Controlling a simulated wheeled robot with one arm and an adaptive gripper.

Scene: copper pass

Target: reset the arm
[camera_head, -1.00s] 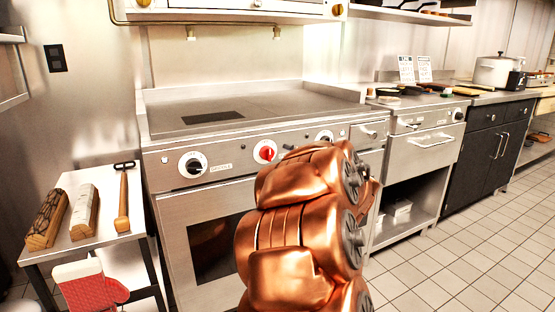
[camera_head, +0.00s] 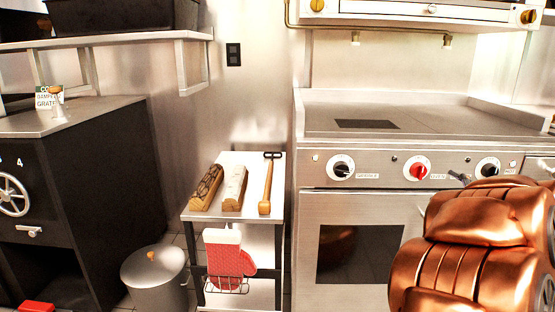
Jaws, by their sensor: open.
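My copper-coloured arm (camera_head: 470,245) fills the lower right of the head view, in front of the stove. Only a small dark tip of my gripper (camera_head: 459,178) seems to show past the arm's upper left edge, in front of the stove's control panel. The rest of the gripper is hidden behind the arm. I see nothing held at that tip. Whether the tip touches the panel cannot be told.
The stove (camera_head: 315,220) stands behind my arm. Left of it, a small steel table (camera_head: 249,212) holds two log-like blocks and a wooden-handled tool (camera_head: 266,190). A red mitt (camera_head: 226,252) hangs below. A bin (camera_head: 155,277) and a black oven (camera_head: 100,175) stand further left.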

